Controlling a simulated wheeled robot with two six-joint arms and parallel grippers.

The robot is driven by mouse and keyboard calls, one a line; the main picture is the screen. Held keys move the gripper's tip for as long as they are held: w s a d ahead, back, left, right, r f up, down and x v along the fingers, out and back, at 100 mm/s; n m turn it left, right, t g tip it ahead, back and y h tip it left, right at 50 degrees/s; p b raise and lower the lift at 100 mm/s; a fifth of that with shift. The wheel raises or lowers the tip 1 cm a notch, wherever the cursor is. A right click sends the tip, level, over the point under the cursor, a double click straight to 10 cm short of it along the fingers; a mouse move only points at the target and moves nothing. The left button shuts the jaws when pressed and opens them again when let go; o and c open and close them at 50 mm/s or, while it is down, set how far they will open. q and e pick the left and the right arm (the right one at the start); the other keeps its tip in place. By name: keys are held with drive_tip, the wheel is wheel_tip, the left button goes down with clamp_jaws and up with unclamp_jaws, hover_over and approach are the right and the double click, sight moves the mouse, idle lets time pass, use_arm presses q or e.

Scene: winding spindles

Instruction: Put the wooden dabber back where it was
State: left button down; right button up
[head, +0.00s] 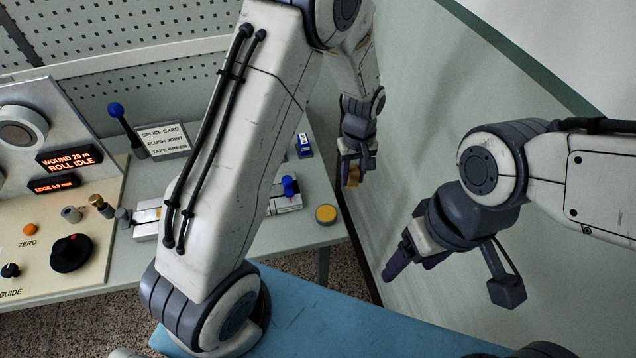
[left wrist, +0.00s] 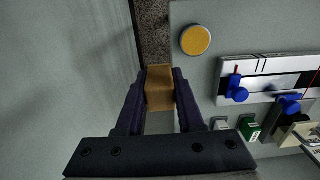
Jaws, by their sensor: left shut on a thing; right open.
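My left gripper (head: 354,166) is shut on the wooden dabber, a small tan block (head: 353,177). It holds the block past the table's right edge, near the pale wall. In the left wrist view the dabber (left wrist: 160,88) sits between the two dark fingers (left wrist: 160,95), over the strip of floor beside the table. The dabber's lower end cannot be judged for height. My right gripper (head: 393,266) is empty and hangs to the right, clear of the table; the sensed opening between its fingers is hard to see.
A round yellow pad (head: 326,214) lies near the table's right edge and also shows in the left wrist view (left wrist: 195,40). My left arm hides the table's middle.

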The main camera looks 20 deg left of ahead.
use_arm(q)
drive_tip(key=p, duration=0.4)
hover_over(317, 188)
wheel_tip(317, 188, down, 6)
drive_tip(key=shift+d+f, duration=0.1)
drive_tip(key=shift+f, duration=0.05)
wheel_tip(317, 188, down, 4)
drive_tip(key=shift+r+p, duration=0.25)
drive_tip(key=shift+p, duration=0.6)
drive_tip(key=shift+f, duration=0.4)
drive_tip(key=shift+f, duration=0.15)
drive_tip(key=c, duration=0.5)
unclamp_jaws()
